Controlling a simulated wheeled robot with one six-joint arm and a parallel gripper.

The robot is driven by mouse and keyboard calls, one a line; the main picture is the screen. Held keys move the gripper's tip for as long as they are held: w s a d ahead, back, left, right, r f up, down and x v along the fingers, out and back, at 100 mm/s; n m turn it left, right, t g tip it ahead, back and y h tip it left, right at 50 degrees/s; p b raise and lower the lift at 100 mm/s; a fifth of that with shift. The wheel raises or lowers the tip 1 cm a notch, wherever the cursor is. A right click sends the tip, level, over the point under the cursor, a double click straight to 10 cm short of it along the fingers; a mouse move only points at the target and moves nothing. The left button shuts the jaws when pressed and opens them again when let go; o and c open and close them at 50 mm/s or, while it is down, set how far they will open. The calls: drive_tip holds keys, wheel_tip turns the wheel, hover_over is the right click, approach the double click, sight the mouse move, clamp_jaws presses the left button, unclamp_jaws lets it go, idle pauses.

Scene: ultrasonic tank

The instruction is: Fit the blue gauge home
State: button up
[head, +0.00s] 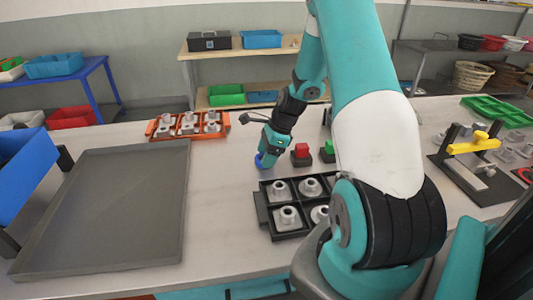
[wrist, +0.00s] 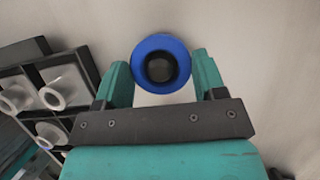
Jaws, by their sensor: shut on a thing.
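The blue gauge (wrist: 161,43) is a round blue ring-like piece with a dark hollow middle. My gripper (wrist: 161,72) is shut on it, with one green finger at each side in the wrist view. In the head view only a small part of the blue gauge (head: 259,161) shows at the tip of my gripper (head: 263,155), low over the bare worktop. It is left of the red button block and behind the black tray. I cannot tell whether it touches the worktop. Which place the gauge fits is not clear from these views.
A black divided tray (head: 262,213) holds grey flanged parts, partly hidden by my arm. An orange rack (head: 154,130) with grey parts stands behind left. A red-topped block (head: 301,152) is close right. A large grey tray (head: 110,210) fills the left; a yellow clamp (head: 474,144) stands right.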

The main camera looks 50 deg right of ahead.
drive_tip(key=o, duration=1.4)
drive_tip(key=shift+o, duration=0.2)
drive_tip(key=b+v, duration=0.1)
drive_tip(key=v, duration=1.6)
drive_tip(key=shift+r, duration=0.15)
